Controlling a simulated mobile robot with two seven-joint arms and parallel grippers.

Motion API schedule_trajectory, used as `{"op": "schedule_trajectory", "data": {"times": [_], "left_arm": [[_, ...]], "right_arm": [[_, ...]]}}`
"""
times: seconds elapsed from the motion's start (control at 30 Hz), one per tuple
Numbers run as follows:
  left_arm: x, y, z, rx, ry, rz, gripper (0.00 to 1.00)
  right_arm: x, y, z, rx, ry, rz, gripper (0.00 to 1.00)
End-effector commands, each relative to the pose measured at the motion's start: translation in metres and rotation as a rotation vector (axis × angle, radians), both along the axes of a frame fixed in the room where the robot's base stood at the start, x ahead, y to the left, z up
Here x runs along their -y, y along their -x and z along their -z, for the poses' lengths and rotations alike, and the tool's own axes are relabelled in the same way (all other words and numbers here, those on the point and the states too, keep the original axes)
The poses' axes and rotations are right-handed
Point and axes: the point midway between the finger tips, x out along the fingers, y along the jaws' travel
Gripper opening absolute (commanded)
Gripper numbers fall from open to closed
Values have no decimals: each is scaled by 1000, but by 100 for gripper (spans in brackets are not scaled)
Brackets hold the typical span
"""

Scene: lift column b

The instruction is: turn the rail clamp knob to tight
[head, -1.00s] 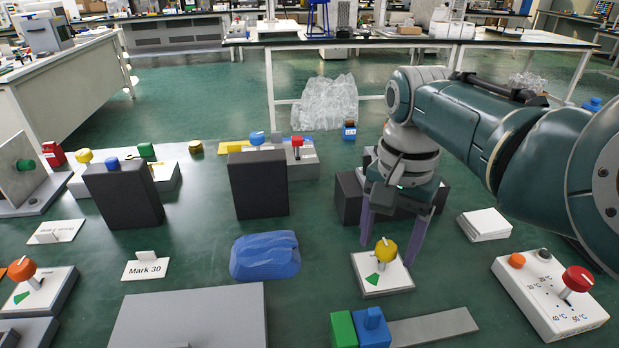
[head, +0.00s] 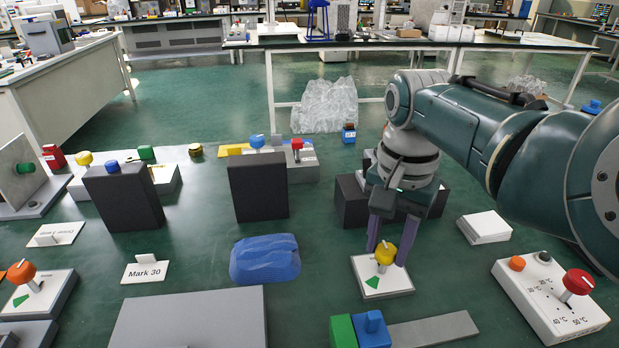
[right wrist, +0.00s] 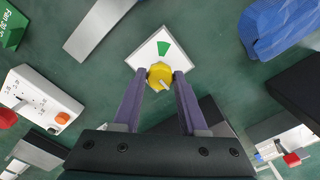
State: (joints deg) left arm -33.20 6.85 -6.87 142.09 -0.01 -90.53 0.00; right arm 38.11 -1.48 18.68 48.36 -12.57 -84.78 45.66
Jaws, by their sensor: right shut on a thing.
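A yellow knob (head: 385,252) stands on a small white plate (head: 398,284) with a green wedge (head: 372,282) printed on it. No label naming it is readable. My right gripper (head: 387,260) reaches down from above and is shut on the yellow knob, one finger on each side. The right wrist view also shows the knob (right wrist: 158,74) between the fingertips (right wrist: 162,77). A pale line on the knob points away from the green wedge (right wrist: 163,48). My left gripper is not in view.
A blue lump (head: 265,260) lies left of the plate. A green block (head: 342,331) and a blue block (head: 373,328) are in front. A white box with a red knob (head: 578,282) stands right. Dark blocks (head: 258,186) stand behind. Bare green surface lies between them.

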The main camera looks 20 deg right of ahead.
Motion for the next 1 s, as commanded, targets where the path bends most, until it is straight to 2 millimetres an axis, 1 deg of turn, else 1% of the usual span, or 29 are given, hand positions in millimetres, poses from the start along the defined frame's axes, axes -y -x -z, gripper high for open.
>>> {"op": "schedule_trajectory", "data": {"times": [0.27,0.47,0.67,1.0], "left_arm": [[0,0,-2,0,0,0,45],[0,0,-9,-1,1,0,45],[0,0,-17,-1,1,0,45],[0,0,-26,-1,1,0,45]], "right_arm": [[0,0,-1,-1,1,-30,0],[0,1,-2,-3,1,-125,0],[0,1,-2,-3,1,-290,0],[0,0,-1,-2,0,-613,0]]}}
